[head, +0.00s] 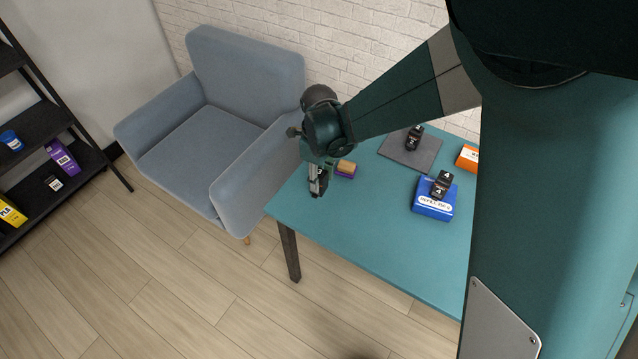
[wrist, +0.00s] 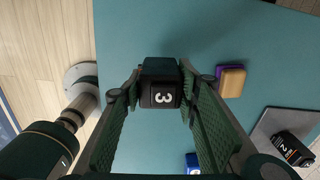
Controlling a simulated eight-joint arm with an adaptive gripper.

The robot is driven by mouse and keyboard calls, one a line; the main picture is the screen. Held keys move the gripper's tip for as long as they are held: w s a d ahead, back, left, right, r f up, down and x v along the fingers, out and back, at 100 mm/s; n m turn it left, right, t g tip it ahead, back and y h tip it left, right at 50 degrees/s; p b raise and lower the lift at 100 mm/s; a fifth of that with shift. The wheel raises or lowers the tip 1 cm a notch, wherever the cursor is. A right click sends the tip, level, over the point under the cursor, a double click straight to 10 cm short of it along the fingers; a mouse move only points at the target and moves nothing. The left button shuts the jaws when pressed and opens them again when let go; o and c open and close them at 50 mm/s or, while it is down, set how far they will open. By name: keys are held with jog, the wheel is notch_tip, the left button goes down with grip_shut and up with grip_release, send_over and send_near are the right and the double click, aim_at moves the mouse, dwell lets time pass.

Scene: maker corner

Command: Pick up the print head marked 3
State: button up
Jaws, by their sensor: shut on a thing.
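The print head marked 3 (wrist: 160,94) is a small black block with a white 3 on its face. It sits between the two green ribbed fingers of my gripper (wrist: 160,82) in the wrist view, touched from both sides. In the head view my gripper (head: 318,184) points down over the left end of the teal table (head: 340,225), and the print head is mostly hidden by the fingers. I cannot tell whether it touches the tabletop. A second print head, marked 2 (wrist: 290,148), lies on a grey mat (head: 397,152). Another black print head (head: 442,184) rests on a blue box (head: 433,209).
A tan and purple sponge (head: 346,168) lies just right of my gripper. An orange box (head: 467,158) stands at the back right. A blue-grey armchair (head: 200,140) is beside the table's left end. A dark shelf (head: 85,160) stands far left. The table's front middle is clear.

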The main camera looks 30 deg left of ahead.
jog(key=shift+r, duration=2.4)
